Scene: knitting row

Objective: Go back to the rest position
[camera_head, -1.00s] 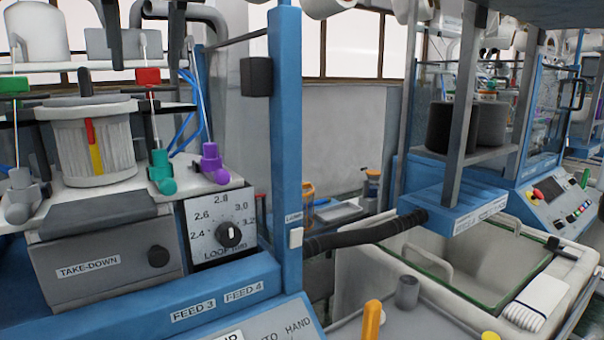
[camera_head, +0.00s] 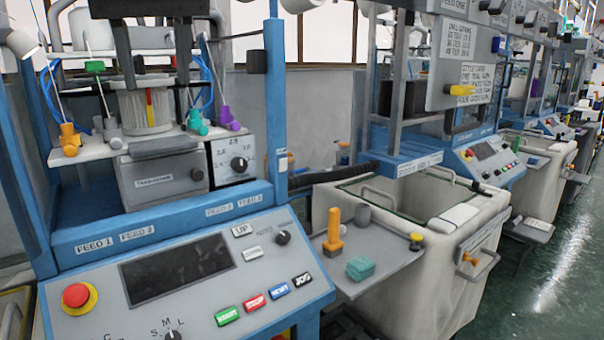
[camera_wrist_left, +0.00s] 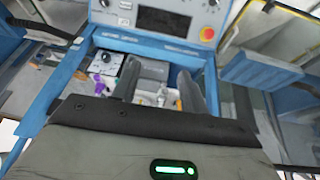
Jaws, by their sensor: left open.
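My left gripper (camera_head: 155,82) hangs at the top left of the head view, with its two dark fingers pointing down and apart. It is open, with nothing seen between the fingers. It shows in front of the knitting machine's feed plate, near the white yarn cylinder (camera_head: 146,112). In the left wrist view, my left gripper (camera_wrist_left: 168,75) has its fingers apart, with the machine's loop dial and feed plate beyond them. My right gripper is in neither view.
The machine's control panel (camera_head: 190,275) stands below, with a red stop button (camera_head: 76,295). A grey side shelf (camera_head: 372,262) holds an orange-handled tool (camera_head: 334,232) and a green block (camera_head: 361,268). A pale bin (camera_head: 390,255) stands at right. Green floor (camera_head: 545,270) lies clear at far right.

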